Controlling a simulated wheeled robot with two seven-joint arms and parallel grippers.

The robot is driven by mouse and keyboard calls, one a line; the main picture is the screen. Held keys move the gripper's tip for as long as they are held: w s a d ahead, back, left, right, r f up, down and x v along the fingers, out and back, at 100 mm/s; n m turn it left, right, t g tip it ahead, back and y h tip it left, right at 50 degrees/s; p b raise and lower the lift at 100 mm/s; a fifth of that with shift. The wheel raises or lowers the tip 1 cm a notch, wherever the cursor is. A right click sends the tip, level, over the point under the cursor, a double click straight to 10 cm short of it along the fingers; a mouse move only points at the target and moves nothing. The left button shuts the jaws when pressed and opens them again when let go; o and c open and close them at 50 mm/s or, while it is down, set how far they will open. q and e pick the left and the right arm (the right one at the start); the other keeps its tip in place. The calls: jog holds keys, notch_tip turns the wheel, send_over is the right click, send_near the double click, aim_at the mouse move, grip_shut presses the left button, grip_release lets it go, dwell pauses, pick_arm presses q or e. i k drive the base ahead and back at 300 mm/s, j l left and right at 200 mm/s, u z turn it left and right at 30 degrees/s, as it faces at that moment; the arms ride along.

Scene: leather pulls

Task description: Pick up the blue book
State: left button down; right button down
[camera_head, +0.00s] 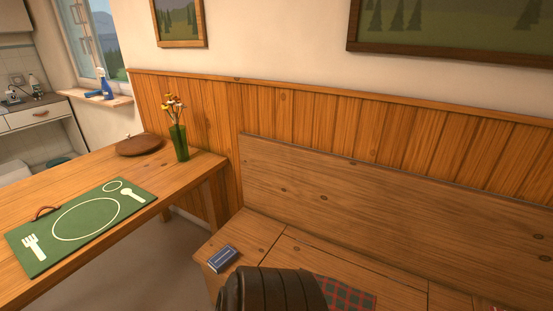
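The blue book (222,258) is small and lies flat on the left end of the wooden bench seat, near its front edge. It has a pale border and shows whole. Neither of my grippers is in the head view, so their distance from the book and what they hold cannot be seen.
A dark brown ribbed shape (272,290) rises just right of the book; I cannot tell what it is. A checked cloth (346,293) lies beyond it. The table (192,166) at left bears a green place mat (134,207), a brown round item (139,145) and a flower vase (179,143).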

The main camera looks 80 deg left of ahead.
aim_at(221, 260)
jog(key=u, duration=3.25)
jog(key=i+j+z, duration=0.1)
jog(key=j, duration=0.25)
jog(key=i+j+z, duration=0.15)
jog(key=j, duration=0.25)
jog(key=i+j+z, duration=0.1)
jog(key=j, duration=0.3)
jog(key=i+j+z, duration=0.1)
jog(key=j, duration=0.3)
jog(key=i, duration=0.1)
